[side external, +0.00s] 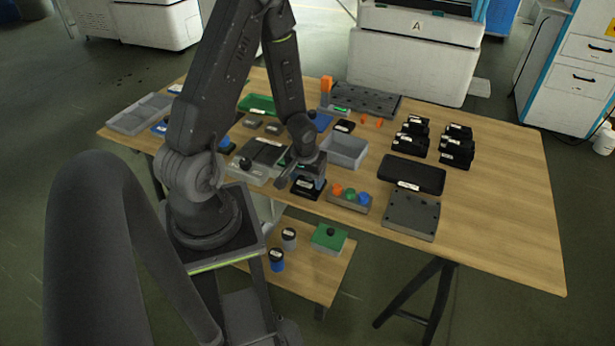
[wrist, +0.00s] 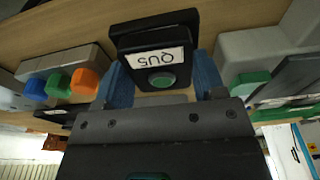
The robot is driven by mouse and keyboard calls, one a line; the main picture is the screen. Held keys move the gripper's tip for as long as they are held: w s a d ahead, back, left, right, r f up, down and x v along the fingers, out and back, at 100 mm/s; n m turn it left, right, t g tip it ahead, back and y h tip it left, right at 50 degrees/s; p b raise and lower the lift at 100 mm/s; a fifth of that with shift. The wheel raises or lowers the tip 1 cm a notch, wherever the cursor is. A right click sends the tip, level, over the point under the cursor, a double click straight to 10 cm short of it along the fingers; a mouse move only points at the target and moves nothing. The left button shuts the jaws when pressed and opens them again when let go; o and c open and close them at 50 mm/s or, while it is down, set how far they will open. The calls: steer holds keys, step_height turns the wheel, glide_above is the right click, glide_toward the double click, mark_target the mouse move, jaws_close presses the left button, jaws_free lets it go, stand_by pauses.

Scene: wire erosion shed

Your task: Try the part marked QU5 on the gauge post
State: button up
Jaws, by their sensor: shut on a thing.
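The part marked QU5 (wrist: 157,40) is a black block with a white label and a round green spot, seen in the wrist view with its label upside down. My gripper (wrist: 160,80) has its blue fingers shut on it, one on each side. In the side view my gripper (side external: 309,171) is low over the front of the table, with the black part (side external: 305,188) beneath it. I cannot tell whether the part touches the table. An upright orange-topped piece (side external: 326,84) stands at the back; I cannot tell whether it is the gauge post.
A grey block with orange, green and blue buttons (side external: 349,197) is close right of my gripper. A grey open bin (side external: 345,151) stands behind. Several black labelled blocks (side external: 411,137) are at right, near a black pad (side external: 412,173) and grey plate (side external: 411,214). The right table end (side external: 510,215) is clear.

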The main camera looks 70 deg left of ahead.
steer(key=shift+r, duration=0.2)
steer(key=shift+r, duration=3.4)
